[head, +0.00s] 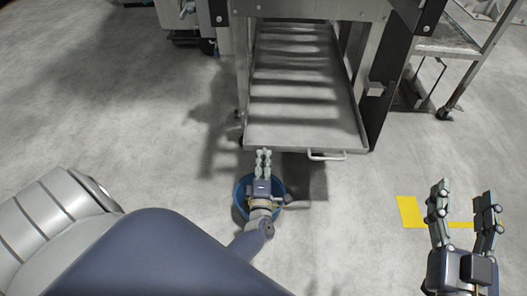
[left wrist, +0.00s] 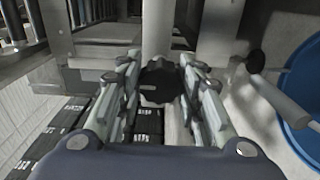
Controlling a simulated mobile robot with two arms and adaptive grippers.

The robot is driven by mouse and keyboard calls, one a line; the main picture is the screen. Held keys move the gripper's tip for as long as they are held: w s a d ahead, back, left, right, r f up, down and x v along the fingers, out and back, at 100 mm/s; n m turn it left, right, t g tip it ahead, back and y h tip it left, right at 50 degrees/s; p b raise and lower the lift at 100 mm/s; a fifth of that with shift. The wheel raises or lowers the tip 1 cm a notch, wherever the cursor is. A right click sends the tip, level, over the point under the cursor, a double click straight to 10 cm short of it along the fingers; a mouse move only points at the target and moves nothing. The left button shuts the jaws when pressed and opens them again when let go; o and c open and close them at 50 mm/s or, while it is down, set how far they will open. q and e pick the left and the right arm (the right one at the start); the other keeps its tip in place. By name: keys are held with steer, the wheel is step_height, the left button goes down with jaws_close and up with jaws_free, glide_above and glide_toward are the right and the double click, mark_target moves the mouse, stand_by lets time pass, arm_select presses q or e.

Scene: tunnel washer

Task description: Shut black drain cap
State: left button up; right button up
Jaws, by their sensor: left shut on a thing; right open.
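The black drain cap (left wrist: 160,82) shows in the left wrist view at the end of a pale vertical pipe (left wrist: 157,28). My left gripper (left wrist: 160,88) has its fingers on both sides of the cap and is shut on it. In the head view my left gripper (head: 264,160) reaches down at the front edge of the metal tray, and the cap is hidden there. My right gripper (head: 464,213) is open and empty, above the floor at the lower right.
A blue bucket (head: 239,192) stands on the floor under my left wrist; it also shows in the left wrist view (left wrist: 296,85). A metal tray (head: 300,133) with a front handle (head: 327,156) lies just beyond. Yellow floor tape (head: 409,212) is beside my right gripper. Floor around is mostly clear.

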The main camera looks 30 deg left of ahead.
arm_select(q)
steer(key=shift+d, duration=0.1)
stand_by(0.3)
steer(key=o, duration=1.1)
steer(key=v, duration=0.7)
steer(key=shift+s+d, duration=0.1)
steer(key=shift+s, duration=0.1)
